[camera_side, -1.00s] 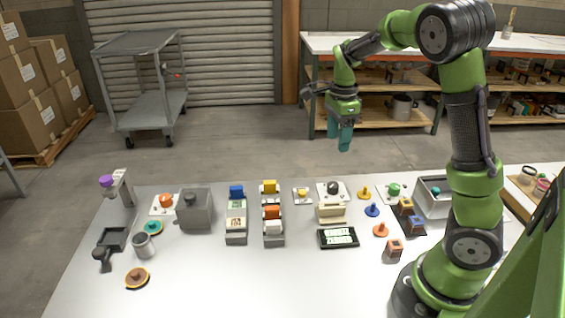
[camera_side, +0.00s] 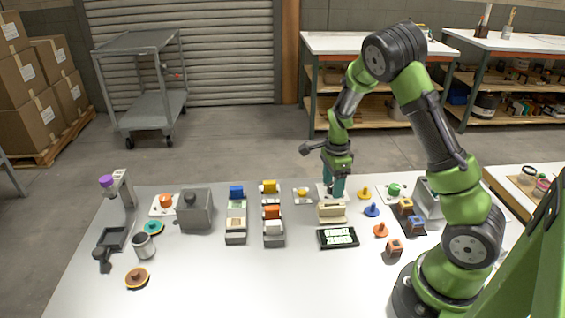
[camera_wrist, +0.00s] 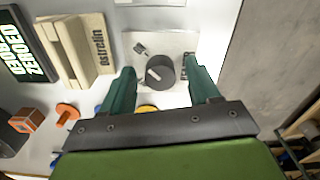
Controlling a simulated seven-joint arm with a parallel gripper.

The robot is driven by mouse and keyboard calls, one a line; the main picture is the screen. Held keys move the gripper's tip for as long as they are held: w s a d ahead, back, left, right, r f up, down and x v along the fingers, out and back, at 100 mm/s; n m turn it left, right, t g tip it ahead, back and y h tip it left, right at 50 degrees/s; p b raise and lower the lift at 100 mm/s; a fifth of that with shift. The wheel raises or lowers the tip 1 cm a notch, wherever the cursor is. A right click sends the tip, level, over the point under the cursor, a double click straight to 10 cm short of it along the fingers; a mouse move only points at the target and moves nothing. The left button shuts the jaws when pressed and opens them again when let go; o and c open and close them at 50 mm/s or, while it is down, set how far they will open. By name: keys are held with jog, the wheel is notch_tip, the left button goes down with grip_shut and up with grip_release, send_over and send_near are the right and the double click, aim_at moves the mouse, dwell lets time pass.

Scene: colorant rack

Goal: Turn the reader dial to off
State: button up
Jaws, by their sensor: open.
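The reader dial (camera_wrist: 163,67) is a round dark grey knob with a white pointer mark on a pale square plate (camera_wrist: 133,42). The pointer mark lies on the knob's left part in the wrist view. Small dark markings are on the plate to the upper left and right of the knob; I cannot read them. My gripper (camera_wrist: 162,75) is open, with one teal finger on each side of the dial. I cannot tell whether the fingers touch it. In the side view my gripper (camera_side: 333,191) is low over the plate, and its fingers largely hide the dial.
A beige box (camera_side: 331,212) with lettering stands beside the plate, with a black display (camera_side: 338,237) in front. A yellow knob (camera_side: 302,192) on a plate is to the left. Yellow (camera_side: 365,192), blue (camera_side: 372,210) and orange (camera_side: 381,230) pegged pieces stand to the right.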

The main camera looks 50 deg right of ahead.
jog(key=c, duration=1)
jog(key=shift+c, duration=0.2)
jog(key=shift+n, duration=0.4)
jog(key=n, duration=0.8)
jog(key=shift+s+n, duration=0.1)
jog(key=shift+n, duration=0.2)
jog(key=n, duration=0.4)
jog(key=shift+s+n, duration=0.1)
jog(key=shift+n, duration=2.1)
